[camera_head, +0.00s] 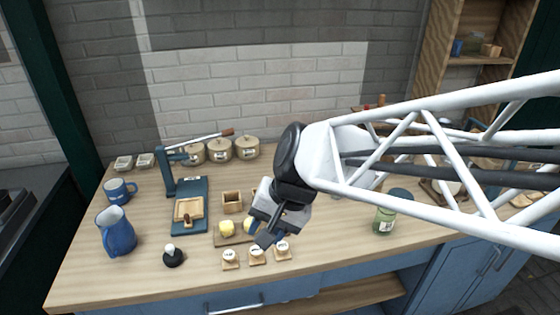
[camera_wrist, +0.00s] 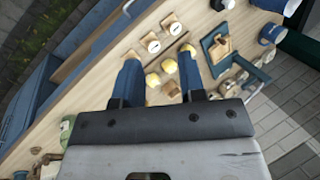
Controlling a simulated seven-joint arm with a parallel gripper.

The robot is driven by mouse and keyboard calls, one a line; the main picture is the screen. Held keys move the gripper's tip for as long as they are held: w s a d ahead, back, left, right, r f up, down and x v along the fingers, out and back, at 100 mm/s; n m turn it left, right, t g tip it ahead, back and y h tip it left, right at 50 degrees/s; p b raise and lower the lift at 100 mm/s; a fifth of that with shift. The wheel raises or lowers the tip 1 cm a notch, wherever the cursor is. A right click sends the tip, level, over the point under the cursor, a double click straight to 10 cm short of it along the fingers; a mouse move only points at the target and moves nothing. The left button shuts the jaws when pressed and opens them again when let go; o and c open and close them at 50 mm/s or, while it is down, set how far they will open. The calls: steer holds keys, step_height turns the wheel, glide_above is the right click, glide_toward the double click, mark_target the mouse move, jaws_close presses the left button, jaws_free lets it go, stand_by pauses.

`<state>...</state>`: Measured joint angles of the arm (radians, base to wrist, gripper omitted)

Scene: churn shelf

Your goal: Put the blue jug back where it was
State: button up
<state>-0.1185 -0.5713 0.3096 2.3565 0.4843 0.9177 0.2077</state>
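The blue jug (camera_head: 117,232) stands upright on the left end of the wooden counter, near the front edge. My gripper (camera_head: 266,228) hangs over the middle of the counter, far right of the jug. In the wrist view my gripper (camera_wrist: 160,78) has its two blue fingers apart, with nothing held between them.
A blue mug (camera_head: 119,190) stands just behind the jug. A black stamp with a white knob (camera_head: 172,256) and a blue press (camera_head: 188,190) lie between jug and gripper. Yellow pieces (camera_head: 227,229) and small labelled blocks (camera_head: 256,255) sit below my gripper. Lidded pots (camera_head: 220,150) stand behind.

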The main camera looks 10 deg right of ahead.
steer(key=s+d+r+n+h, duration=0.1)
steer(key=s+d+n+h, duration=0.1)
steer(key=d, duration=0.3)
steer(key=s+d+r+n+t+h, duration=0.1)
steer(key=s+d+n+h, duration=0.1)
steer(key=s+d, duration=0.2)
steer(key=shift+s+d+r+h, duration=0.15)
steer(key=shift+s+d+h, duration=0.25)
steer(key=shift+d, duration=0.75)
